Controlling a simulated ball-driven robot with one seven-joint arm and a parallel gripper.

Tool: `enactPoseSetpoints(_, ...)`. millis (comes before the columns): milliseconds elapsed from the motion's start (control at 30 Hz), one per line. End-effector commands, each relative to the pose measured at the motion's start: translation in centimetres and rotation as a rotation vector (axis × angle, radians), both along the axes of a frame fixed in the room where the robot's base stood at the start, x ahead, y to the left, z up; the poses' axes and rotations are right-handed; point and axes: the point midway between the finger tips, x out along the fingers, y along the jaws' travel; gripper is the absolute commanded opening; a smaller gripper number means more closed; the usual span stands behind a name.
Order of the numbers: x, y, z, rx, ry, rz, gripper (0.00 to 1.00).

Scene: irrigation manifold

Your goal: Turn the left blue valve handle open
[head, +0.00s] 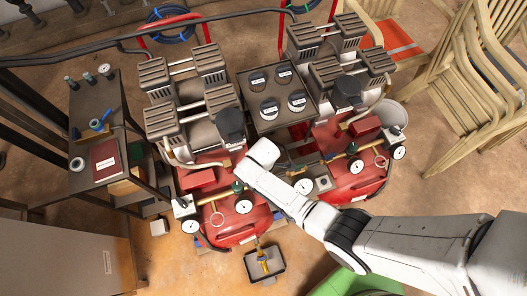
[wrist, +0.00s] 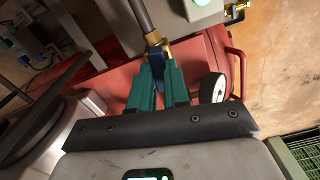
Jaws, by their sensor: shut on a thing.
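In the wrist view, a dark blue valve handle (wrist: 157,56) sits below a brass fitting (wrist: 155,38) at the end of a grey pipe. My gripper (wrist: 159,72) has its teal fingers closed on the two sides of this handle. The lower part of the handle is hidden between the fingers. In the head view, my white arm reaches in from the lower right to the left red tank (head: 236,227). The handle and fingertips are too small or covered to tell there.
A round gauge (wrist: 213,88) is just right of my fingers, and a grey box with a green light (wrist: 203,8) is above. A second red tank (head: 358,186) stands to the right in the head view. A dark side table (head: 95,125) is at left.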

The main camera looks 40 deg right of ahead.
Motion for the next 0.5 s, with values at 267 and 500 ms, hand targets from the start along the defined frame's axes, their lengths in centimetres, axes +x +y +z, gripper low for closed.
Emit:
enactPoseSetpoints(267,-0.04,0.01,0.01,0.001,0.001,0.153,0.00)
enactPoseSetpoints(500,-0.03,0.01,-0.01,0.000,0.000,0.213,0.00)
